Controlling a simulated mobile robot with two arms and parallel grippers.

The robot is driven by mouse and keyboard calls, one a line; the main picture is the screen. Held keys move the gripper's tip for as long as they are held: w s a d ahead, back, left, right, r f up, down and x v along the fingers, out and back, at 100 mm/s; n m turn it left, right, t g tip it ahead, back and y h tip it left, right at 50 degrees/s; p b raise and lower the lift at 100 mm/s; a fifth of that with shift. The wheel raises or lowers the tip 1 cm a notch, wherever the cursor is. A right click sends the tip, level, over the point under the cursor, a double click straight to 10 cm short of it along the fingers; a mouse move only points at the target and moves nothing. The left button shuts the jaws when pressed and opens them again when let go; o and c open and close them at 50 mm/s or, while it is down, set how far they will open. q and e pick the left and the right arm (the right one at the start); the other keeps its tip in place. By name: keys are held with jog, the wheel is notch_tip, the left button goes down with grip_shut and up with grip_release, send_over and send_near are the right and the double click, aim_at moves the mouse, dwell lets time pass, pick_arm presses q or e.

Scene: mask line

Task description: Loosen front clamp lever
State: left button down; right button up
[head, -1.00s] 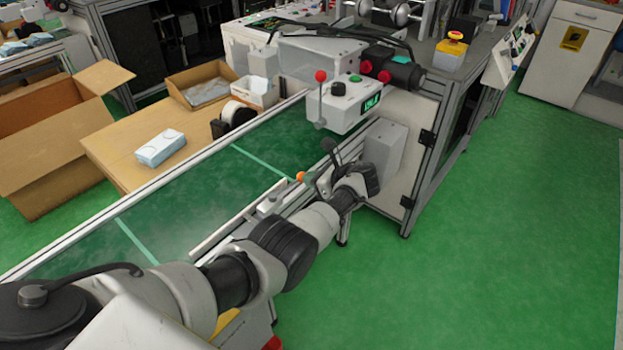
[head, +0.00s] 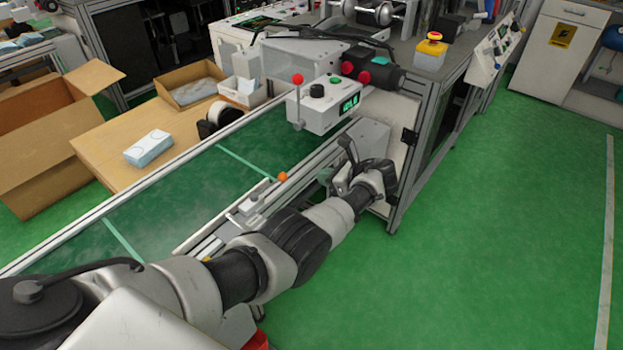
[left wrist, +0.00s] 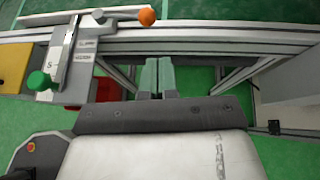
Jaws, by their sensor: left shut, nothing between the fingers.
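The clamp lever with an orange ball knob (head: 283,176) sits on the near rail of the conveyor. In the left wrist view the orange knob (left wrist: 147,17) is at the top, its lever lying along the rail from a metal clamp with a scale plate (left wrist: 68,55). My left gripper (head: 325,176) is just right of the knob in the head view, apart from it. In the left wrist view its fingers (left wrist: 157,78) are together and empty, below and slightly right of the knob. My right gripper is not in view.
A green knob (left wrist: 38,80) is on the same clamp assembly. A control box (head: 325,107) with a red-ball lever (head: 297,79) overhangs the belt. A grey box (head: 368,135) and machine frame stand behind my left wrist. Green floor on the right is clear.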

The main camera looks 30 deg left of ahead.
pick_arm(q)
jog(key=v, duration=0.3)
jog(key=shift+w+d+r, duration=0.15)
jog(key=shift+w+d, duration=0.1)
jog(key=shift+w, duration=0.15)
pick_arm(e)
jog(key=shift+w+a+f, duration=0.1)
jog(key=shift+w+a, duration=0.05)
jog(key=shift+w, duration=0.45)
